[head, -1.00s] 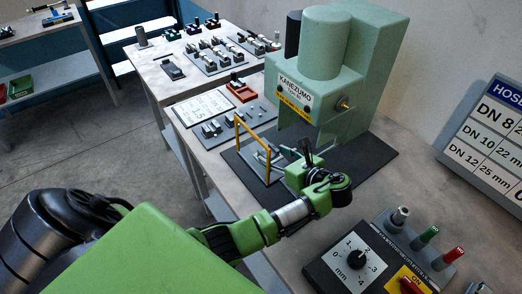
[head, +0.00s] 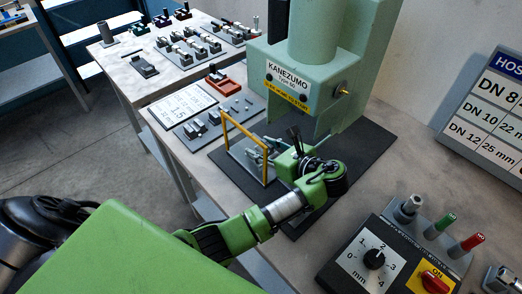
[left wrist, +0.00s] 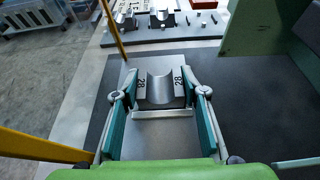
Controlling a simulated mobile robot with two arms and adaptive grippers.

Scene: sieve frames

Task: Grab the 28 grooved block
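The 28 grooved block (left wrist: 160,92) is a grey block with a half-round channel and "28" on both sides of it. It sits on a grey plate (left wrist: 158,143) in the left wrist view. My left gripper (left wrist: 160,100) is open, with one finger on each side of the block and a visible gap on both sides. My right gripper is not in view.
A green press (head: 300,85) stands over a dark mat (head: 362,140). A yellow frame (head: 228,134) rises close to my gripper. A grey board (head: 230,110) with small blocks lies behind. A control box (head: 350,270) stands at front right.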

